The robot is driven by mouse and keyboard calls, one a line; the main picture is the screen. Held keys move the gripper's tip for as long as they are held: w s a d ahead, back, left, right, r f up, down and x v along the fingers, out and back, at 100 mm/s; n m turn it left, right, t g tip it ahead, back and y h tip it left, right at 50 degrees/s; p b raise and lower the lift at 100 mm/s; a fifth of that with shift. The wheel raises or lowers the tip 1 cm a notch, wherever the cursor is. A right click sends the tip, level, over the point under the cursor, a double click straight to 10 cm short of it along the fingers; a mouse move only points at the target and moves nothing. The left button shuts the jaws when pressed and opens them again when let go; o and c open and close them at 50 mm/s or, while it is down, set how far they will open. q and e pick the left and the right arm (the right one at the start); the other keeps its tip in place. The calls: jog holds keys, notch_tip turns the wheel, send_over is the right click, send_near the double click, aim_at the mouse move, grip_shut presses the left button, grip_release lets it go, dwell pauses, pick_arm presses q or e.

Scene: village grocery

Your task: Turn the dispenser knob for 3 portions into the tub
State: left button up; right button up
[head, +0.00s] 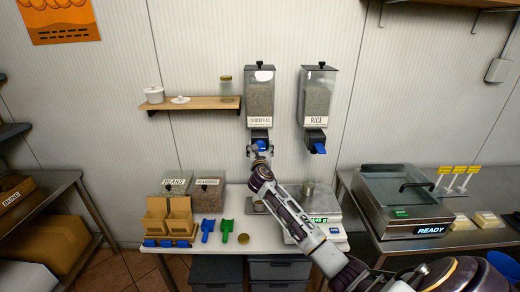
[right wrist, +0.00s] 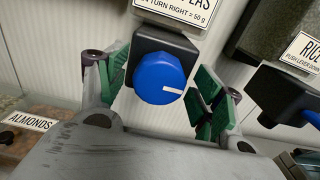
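The chickpeas dispenser (head: 260,97) hangs on the wall, with its blue knob (right wrist: 160,79) below the hopper. The knob's white mark points right in the right wrist view. My right gripper (head: 260,147) is at this knob. Its green-padded fingers stand open on either side of the knob, with gaps on both sides. A small dark-and-metal item (head: 257,206) lies on the counter below the dispenser, partly hidden by my arm; I cannot tell whether it is the tub. My left gripper is not in view.
The rice dispenser (head: 317,97) with a blue lever hangs to the right. Bean and almond bins, scoops and a round lid (head: 227,238) are left. A sealing machine (head: 400,205) reads READY.

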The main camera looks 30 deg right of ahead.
jog(key=c, duration=0.8)
jog(key=shift+c, duration=0.2)
jog(key=shift+m, duration=0.5)
jog(key=m, duration=0.3)
jog(key=shift+b, duration=0.4)
jog(key=m+b, duration=0.1)
jog(key=m, duration=0.3)
jog(key=shift+d+f+m, duration=0.1)
jog(key=shift+m, duration=0.3)
jog(key=m+b, duration=0.2)
jog(key=m, duration=0.2)
jog(key=shift+m, duration=0.3)
jog(key=m+b, duration=0.2)
jog(key=m, duration=0.2)
jog(key=shift+f, duration=0.1)
jog(key=shift+m, duration=0.3)
